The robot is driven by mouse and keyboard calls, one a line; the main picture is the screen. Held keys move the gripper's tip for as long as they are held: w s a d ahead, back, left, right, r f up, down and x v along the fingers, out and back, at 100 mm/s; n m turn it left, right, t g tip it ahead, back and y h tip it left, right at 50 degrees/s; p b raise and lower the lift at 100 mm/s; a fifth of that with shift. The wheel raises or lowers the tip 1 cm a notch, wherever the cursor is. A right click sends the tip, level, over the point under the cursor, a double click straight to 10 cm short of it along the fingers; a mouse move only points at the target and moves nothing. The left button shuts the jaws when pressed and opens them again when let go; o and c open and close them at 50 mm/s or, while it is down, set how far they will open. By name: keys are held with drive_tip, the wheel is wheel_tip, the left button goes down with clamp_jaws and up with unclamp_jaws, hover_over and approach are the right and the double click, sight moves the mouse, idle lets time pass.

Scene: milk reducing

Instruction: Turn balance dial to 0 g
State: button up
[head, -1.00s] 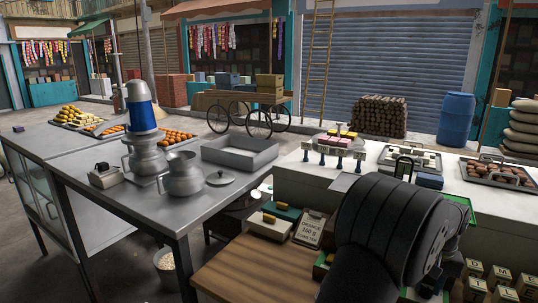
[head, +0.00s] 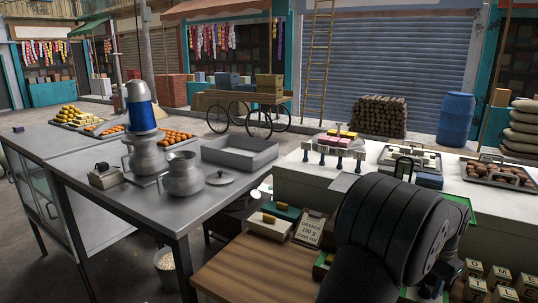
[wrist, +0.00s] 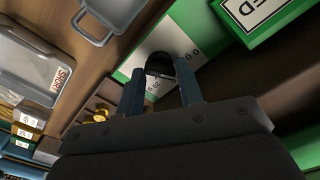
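A round black knob (wrist: 160,66), which looks like the balance dial, sits on a white and green panel in the wrist view. Dark marks that look like zeros are printed on the white face near it. My gripper (wrist: 159,74) has its two blue fingers apart, one on each side of the knob and very close to it. I cannot tell whether they press on it. The dial's pointer and reading are not clear. In the head view my dark arm hides the gripper and the knob.
In the wrist view a green box with a white label (wrist: 252,12) is close at the upper right.

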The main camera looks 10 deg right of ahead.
sight(425, 287)
idle(0.3)
drive_tip(key=o, duration=0.5)
wheel_tip(425, 287, up, 17)
drive_tip(key=m, duration=0.6)
drive_tip(key=f, duration=1.7)
drive_tip(key=shift+a, duration=0.25)
drive_tip(key=c, duration=1)
